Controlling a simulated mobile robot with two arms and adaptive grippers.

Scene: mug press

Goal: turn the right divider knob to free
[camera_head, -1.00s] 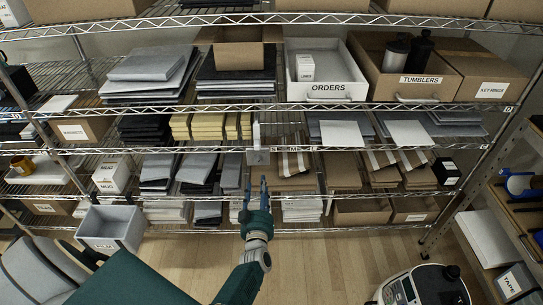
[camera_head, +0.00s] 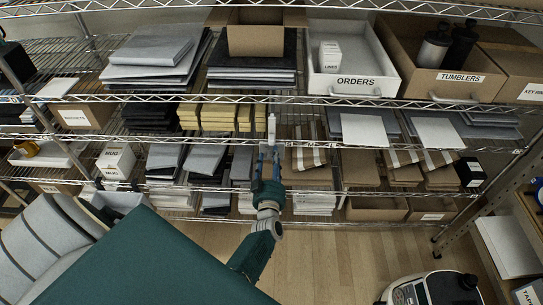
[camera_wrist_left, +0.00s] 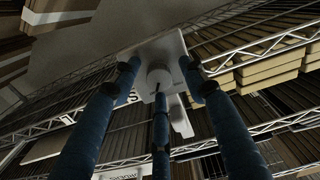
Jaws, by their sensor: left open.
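A white divider bracket (camera_head: 271,128) stands at the front edge of the middle shelf in the head view. My left gripper (camera_head: 269,152) is just below the bracket in the head view, fingers pointing up. In the wrist view my blue fingers (camera_wrist_left: 160,84) are spread around the knob, with its face between the tips. Whether they touch it I cannot tell. My right gripper is not in view.
Wire shelf rails run close above and below my left gripper. Yellow stacks (camera_head: 220,117) lie to the left, striped packets (camera_head: 309,158) to the right. The ORDERS bin (camera_head: 350,88) is above right.

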